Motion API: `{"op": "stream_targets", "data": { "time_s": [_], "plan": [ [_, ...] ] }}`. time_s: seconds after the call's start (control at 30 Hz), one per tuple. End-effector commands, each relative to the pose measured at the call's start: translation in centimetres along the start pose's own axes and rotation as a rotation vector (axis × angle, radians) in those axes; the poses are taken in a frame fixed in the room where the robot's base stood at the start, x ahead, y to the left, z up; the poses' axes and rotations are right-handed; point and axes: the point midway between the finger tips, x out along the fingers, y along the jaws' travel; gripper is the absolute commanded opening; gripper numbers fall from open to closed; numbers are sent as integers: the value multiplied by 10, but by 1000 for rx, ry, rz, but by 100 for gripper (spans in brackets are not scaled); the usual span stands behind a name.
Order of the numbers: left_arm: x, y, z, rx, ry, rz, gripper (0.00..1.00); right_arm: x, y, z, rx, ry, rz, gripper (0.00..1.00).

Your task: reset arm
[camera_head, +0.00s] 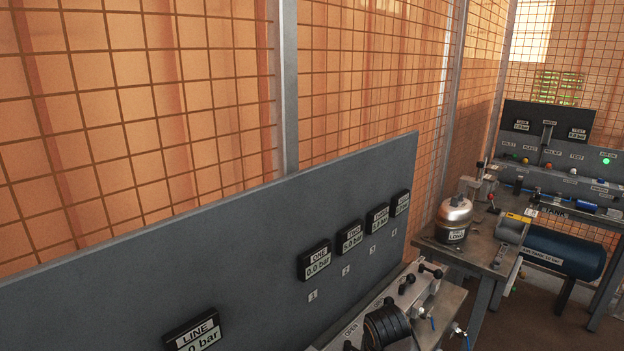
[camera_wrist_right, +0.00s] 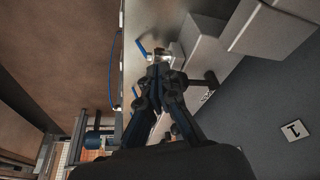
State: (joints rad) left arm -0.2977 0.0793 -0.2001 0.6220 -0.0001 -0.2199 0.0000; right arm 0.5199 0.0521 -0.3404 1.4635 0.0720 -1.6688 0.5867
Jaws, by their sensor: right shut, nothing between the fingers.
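My right gripper (camera_wrist_right: 158,78) shows in the right wrist view, its dark fingers together with nothing between them. Its tips are near a blue lever (camera_wrist_right: 142,47) and a small metal fitting at the edge of a light grey bench; I cannot tell whether they touch. In the head view a dark ribbed shape (camera_head: 388,325) stands at the bottom over the bench; I cannot tell if it is part of my right arm. My left gripper is not in view.
A grey gauge panel (camera_head: 240,240) with several black displays stands along the mesh fence (camera_head: 130,110). Beyond are a steel vessel (camera_head: 454,219) on a table, a dark blue tank (camera_head: 560,252) and a back console (camera_head: 545,130) with a green light. Grey blocks (camera_wrist_right: 275,25) lie beside the right gripper.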

Motion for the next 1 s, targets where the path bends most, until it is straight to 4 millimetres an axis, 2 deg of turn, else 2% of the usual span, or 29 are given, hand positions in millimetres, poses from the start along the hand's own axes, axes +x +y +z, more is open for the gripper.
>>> {"op": "stream_targets", "data": {
  "time_s": [0.03,0.23,0.37,0.5,0.7,1.0],
  "plan": [
    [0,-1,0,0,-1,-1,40,8,7,25,-27,-10,-15,0],
    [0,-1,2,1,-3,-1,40,17,37,109,-136,-21,-62,0],
    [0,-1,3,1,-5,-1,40,10,61,160,-201,-21,-79,0],
    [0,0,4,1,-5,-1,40,-7,87,207,-269,-15,-86,0],
    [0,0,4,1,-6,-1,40,-31,111,247,-335,-6,-85,0],
    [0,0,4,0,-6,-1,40,-64,136,283,-407,3,-73,0]
  ]
}}
